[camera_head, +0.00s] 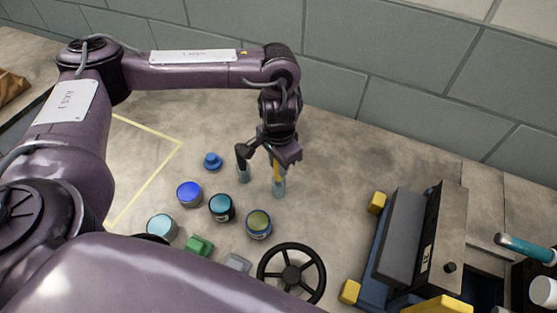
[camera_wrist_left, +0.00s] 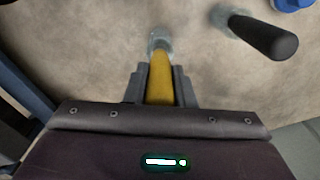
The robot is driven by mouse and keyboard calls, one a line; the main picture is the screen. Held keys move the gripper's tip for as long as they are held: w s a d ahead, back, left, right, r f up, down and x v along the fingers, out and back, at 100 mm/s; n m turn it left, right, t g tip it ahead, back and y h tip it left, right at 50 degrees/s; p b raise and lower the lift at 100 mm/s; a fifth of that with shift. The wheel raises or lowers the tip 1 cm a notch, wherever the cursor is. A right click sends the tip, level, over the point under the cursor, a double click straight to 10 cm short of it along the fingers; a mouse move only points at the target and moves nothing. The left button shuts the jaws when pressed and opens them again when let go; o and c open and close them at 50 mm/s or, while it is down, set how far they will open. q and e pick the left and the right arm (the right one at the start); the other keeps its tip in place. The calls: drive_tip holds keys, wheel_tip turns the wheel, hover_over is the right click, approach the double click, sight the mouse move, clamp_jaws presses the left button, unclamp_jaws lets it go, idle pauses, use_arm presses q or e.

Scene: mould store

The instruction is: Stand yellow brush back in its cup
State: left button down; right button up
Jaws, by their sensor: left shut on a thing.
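The yellow brush (camera_head: 277,170) is upright between the jaws of my left gripper (camera_head: 277,158), which is shut on it. In the left wrist view the yellow brush (camera_wrist_left: 160,80) runs away from the jaws (camera_wrist_left: 160,85) toward a clear cup (camera_wrist_left: 158,38). In the head view the clear cup (camera_head: 279,189) stands on the bench directly below the gripper, and the brush's lower end overlaps its mouth. I cannot tell how deep the brush sits in it. My right gripper is not in view.
A dark-handled brush (camera_head: 242,156) stands in another clear cup (camera_head: 244,175) close to the left. A machine (camera_head: 420,240) stands right.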

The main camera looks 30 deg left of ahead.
use_arm(q)
drive_tip(key=c, duration=1.1)
unclamp_jaws()
drive_tip(key=shift+c, duration=0.2)
wheel_tip(320, 180, up, 7)
drive_tip(key=shift+r+p, duration=0.1)
drive_tip(key=shift+p, duration=0.95)
drive_tip(key=shift+r, duration=0.3)
